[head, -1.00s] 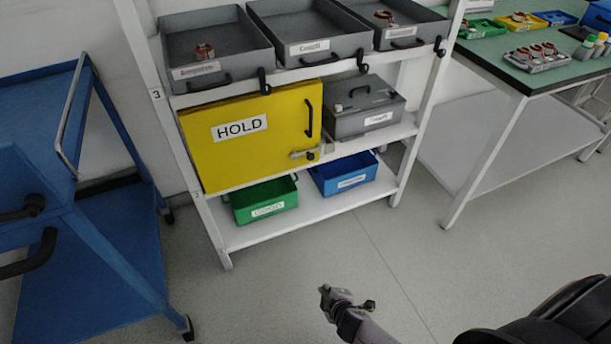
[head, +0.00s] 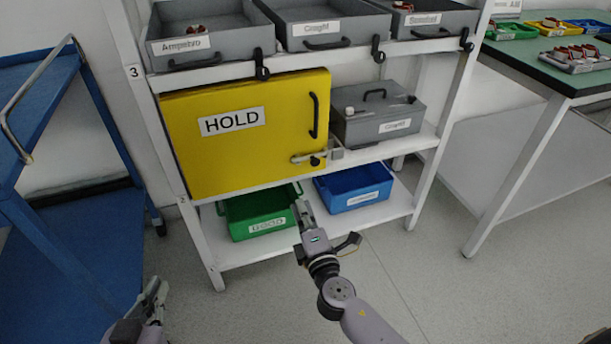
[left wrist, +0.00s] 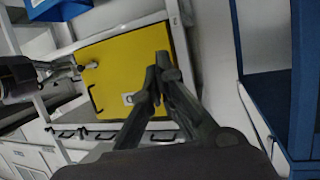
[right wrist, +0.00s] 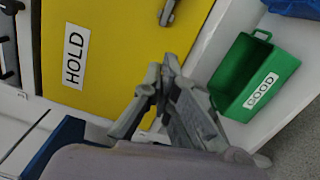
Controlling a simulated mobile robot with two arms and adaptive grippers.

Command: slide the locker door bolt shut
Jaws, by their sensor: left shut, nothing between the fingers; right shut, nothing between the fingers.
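The yellow locker door (head: 240,165) with a HOLD label is closed in the shelf rack. Its bolt (head: 305,157) is a pale bar with a dark knob at the door's lower right, near a small metal catch (head: 336,153). I cannot tell whether the bar sits in the catch. The bolt also shows in the right wrist view (right wrist: 167,14). My right gripper (head: 302,212) is shut and empty, below the bolt and in front of the green bin. My left gripper (head: 155,292) is shut and empty at the lower left, away from the door.
A green bin (head: 232,220) and a blue bin (head: 377,186) stand on the bottom shelf. A grey lidded box (head: 380,123) is right of the door. Grey trays line the top. A blue cart (head: 75,200) stands left, a green-topped table (head: 530,67) right.

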